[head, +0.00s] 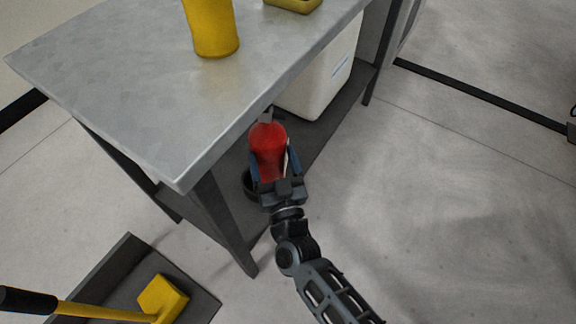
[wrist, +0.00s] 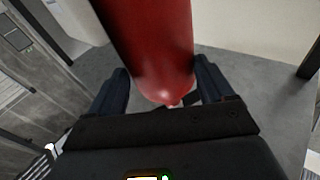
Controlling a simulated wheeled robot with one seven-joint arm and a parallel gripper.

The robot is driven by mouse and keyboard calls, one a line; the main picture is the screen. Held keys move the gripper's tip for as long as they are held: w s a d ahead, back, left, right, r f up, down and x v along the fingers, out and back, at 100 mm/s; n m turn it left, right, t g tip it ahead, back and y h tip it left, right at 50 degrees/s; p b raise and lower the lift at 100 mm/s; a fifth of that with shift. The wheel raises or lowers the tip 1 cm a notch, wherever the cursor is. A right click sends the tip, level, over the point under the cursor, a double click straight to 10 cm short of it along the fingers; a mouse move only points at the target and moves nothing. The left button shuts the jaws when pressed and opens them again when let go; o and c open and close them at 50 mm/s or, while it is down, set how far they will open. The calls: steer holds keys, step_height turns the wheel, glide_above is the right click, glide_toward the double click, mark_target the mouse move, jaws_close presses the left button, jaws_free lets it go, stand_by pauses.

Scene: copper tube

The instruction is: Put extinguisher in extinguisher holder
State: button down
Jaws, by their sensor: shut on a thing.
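The red extinguisher (head: 268,137) has a dark valve at its top and is beside the long edge of the metal table, over the lower shelf. My gripper (head: 272,157) is shut on it, with one finger on each side of the body. In the wrist view the red body (wrist: 150,40) fills the space between the two dark fingers, and its rounded end is near the palm. A dark rounded thing (head: 249,184) shows just left of my gripper at shelf level. It may be the extinguisher holder, but it is partly hidden and I cannot tell.
The metal table (head: 120,95) carries a yellow container (head: 211,28) and a yellow tray (head: 293,4). A white bin (head: 322,82) stands on the dark lower shelf (head: 328,128). A table leg (head: 222,222) is left of my gripper. A dustpan (head: 205,303) lies lower left. Floor at right is clear.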

mark_target(261, 174)
steer(key=w+a+f+b, duration=0.1)
steer(key=a, duration=0.1)
steer(key=w+a+f, duration=0.1)
steer(key=w, duration=0.1)
steer(key=shift+a+f+b, duration=0.15)
steer(key=shift+a+b, duration=0.2)
steer(key=shift+b, duration=0.05)
step_height(261, 174, down, 4)
steer(key=b, duration=0.2)
steer(key=shift+b, duration=0.4)
steer(key=shift+f, duration=0.1)
jaws_free()
steer(key=shift+s+f, duration=0.1)
steer(key=shift+f, duration=0.15)
steer(key=shift+r, duration=0.1)
steer(key=shift+s+d, duration=0.1)
steer(key=p+v, duration=0.3)
steer(key=v, duration=0.8)
steer(key=shift+s+p, duration=0.35)
steer(key=shift+s, duration=0.05)
